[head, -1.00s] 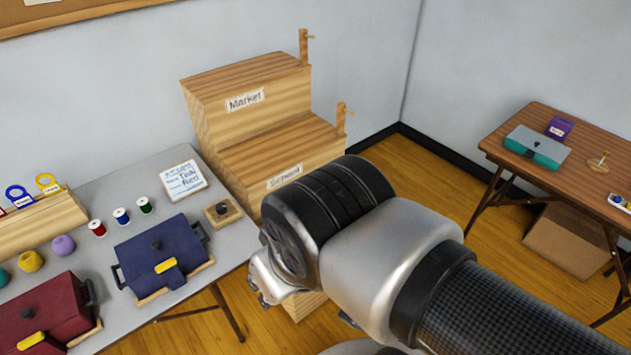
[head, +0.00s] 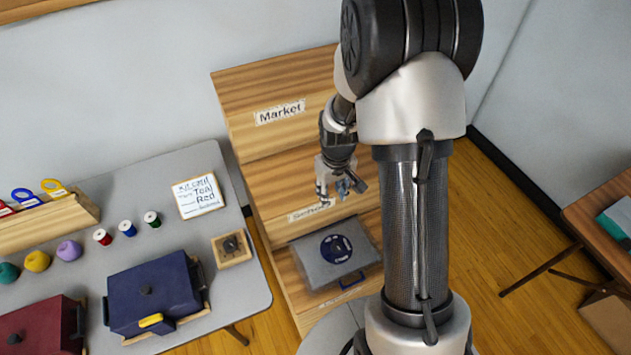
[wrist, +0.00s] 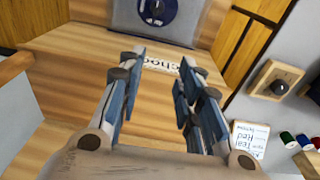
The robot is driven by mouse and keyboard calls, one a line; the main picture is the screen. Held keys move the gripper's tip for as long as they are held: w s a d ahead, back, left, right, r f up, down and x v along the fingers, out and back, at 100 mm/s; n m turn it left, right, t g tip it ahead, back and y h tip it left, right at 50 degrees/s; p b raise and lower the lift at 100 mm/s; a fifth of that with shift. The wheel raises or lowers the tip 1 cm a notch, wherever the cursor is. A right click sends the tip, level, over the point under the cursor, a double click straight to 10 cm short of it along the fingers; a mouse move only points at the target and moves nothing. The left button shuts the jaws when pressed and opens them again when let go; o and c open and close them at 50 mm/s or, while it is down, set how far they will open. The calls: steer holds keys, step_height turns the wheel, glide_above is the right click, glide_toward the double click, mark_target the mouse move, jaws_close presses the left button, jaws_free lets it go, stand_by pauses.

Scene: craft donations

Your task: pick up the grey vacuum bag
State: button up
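The grey vacuum bag (head: 312,271) is a flat grey slab with a round dark blue valve and a blue handle at its front edge. It lies on the lowest step of the wooden stand. In the wrist view the bag (wrist: 125,25) is at the top, beyond the fingertips. My gripper (head: 340,192) hangs in front of the middle step, above and behind the bag in the head view. In the wrist view my gripper (wrist: 163,62) has its fingers apart with nothing between them, clear of the bag.
The stepped wooden stand (head: 275,92) has "Market" and "School" labels. Left of it, a grey table (head: 190,155) holds a card (head: 198,196), thread spools, a blue box (head: 150,288) and a small wooden block (head: 231,248). A brown table (head: 600,215) stands far right.

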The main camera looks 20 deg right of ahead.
steer(key=g+p, duration=0.1)
glide_toward(337, 245)
step_height(337, 245, down, 3)
steer(key=b, duration=0.3)
steer(key=shift+d+r, duration=0.1)
steer(key=shift+r, duration=0.05)
steer(key=shift+f+b, duration=1.25)
steer(key=shift+f, duration=1.8)
steer(key=shift+r, duration=0.1)
jaws_close()
